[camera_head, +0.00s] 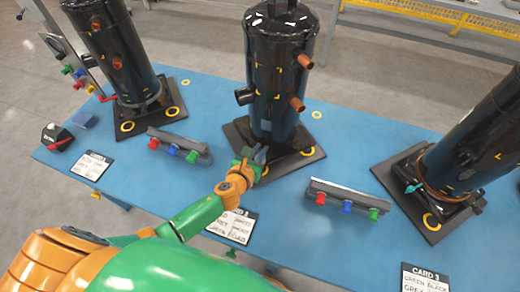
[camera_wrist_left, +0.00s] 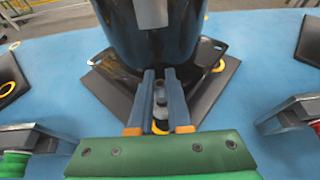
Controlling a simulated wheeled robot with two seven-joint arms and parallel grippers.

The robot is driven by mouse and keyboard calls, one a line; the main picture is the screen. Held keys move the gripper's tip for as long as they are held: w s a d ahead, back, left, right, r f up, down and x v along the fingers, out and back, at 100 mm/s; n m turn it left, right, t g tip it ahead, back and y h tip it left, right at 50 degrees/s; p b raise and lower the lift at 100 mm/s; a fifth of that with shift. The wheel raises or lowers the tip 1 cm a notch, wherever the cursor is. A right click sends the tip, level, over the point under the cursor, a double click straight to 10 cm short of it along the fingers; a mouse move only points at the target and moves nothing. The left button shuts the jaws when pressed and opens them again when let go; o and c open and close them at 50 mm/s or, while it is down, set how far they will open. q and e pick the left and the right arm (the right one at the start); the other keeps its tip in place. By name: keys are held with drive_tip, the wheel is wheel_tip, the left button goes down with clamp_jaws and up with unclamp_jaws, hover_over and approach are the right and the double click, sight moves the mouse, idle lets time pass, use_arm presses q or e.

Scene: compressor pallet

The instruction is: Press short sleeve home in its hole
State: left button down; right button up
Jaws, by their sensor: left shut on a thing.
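My left gripper (camera_head: 258,156) is at the near corner of the middle compressor's dark base plate (camera_head: 240,140), in front of the black cylinder. In the left wrist view its two blue-grey fingers (camera_wrist_left: 161,82) point at the plate, just below the black cylinder. They are shut on a small grey piece, which I take to be the short sleeve (camera_wrist_left: 160,112). The fingers hide most of it. The hole is hidden, and I cannot tell how deep the sleeve sits. My right gripper is not in view.
The middle compressor (camera_head: 276,75) stands close behind the gripper, with copper stubs on its right. Racks with coloured pieces stand left (camera_head: 180,146) and right (camera_head: 347,199). Another compressor (camera_head: 117,50) stands left and one (camera_head: 475,145) right.

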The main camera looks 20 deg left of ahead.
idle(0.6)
use_arm(q)
drive_tip(key=shift+f, duration=0.15)
drive_tip(key=shift+f+b, duration=0.35)
drive_tip(key=shift+b, duration=0.05)
drive_tip(key=shift+f+b, duration=0.75)
drive_tip(key=shift+f, duration=0.1)
drive_tip(key=c, duration=0.8)
unclamp_jaws()
drive_tip(key=shift+s+r, duration=0.2)
drive_tip(key=shift+s, duration=0.05)
drive_tip(key=p+v, duration=0.1)
drive_tip(key=v, duration=0.5)
drive_tip(key=shift+s+r+p, duration=0.1)
drive_tip(key=shift+s+p, duration=0.2)
drive_tip(key=shift+p, duration=0.05)
